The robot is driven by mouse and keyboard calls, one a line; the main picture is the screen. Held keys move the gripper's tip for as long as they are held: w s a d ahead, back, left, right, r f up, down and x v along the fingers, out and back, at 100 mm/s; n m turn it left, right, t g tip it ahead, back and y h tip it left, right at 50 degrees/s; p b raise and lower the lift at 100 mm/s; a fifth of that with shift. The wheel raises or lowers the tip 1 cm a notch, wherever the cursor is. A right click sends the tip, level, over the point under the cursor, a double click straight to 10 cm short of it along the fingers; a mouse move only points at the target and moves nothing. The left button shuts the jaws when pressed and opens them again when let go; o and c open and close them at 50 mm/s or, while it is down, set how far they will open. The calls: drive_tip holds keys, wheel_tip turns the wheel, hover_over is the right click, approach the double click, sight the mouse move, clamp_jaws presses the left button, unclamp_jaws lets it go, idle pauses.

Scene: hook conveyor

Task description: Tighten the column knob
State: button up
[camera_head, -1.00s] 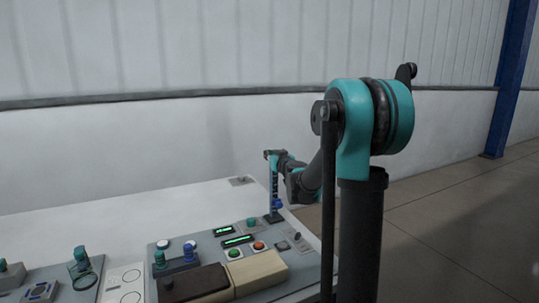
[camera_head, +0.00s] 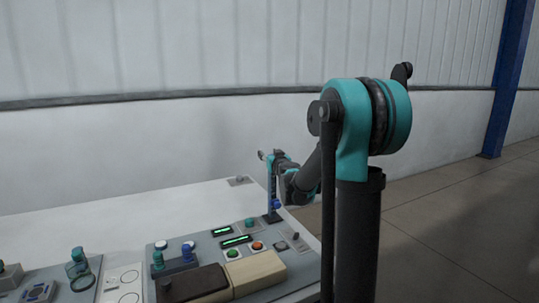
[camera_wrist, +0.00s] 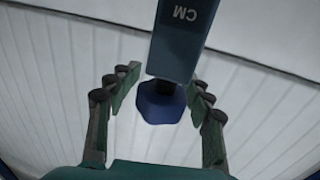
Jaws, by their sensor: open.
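The blue column knob (camera_wrist: 160,102) shows in the wrist view, on a short dark stem below the blue-grey column (camera_wrist: 182,38). The column has upside-down "CM" lettering. My gripper (camera_wrist: 164,80) is open, with one finger on each side of the knob and visible gaps between fingers and knob. In the head view the column (camera_head: 271,188) stands upright at the panel's far right corner, with the small blue knob (camera_head: 276,204) low on its right side. My gripper is small and partly hidden by my arm near the column's top in that view.
The console (camera_head: 150,205) carries green-lit displays (camera_head: 236,240), a green button (camera_head: 233,253), a red button (camera_head: 257,246), blocks and teal knobs (camera_head: 78,255). A white wall stands behind. Open floor (camera_head: 450,210) lies to the right.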

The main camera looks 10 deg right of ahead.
drive_tip(key=shift+s, duration=0.1)
drive_tip(key=s+d, duration=0.1)
drive_tip(key=s, duration=1)
drive_tip(key=shift+s+d, duration=0.25)
drive_tip(key=shift+s, duration=0.15)
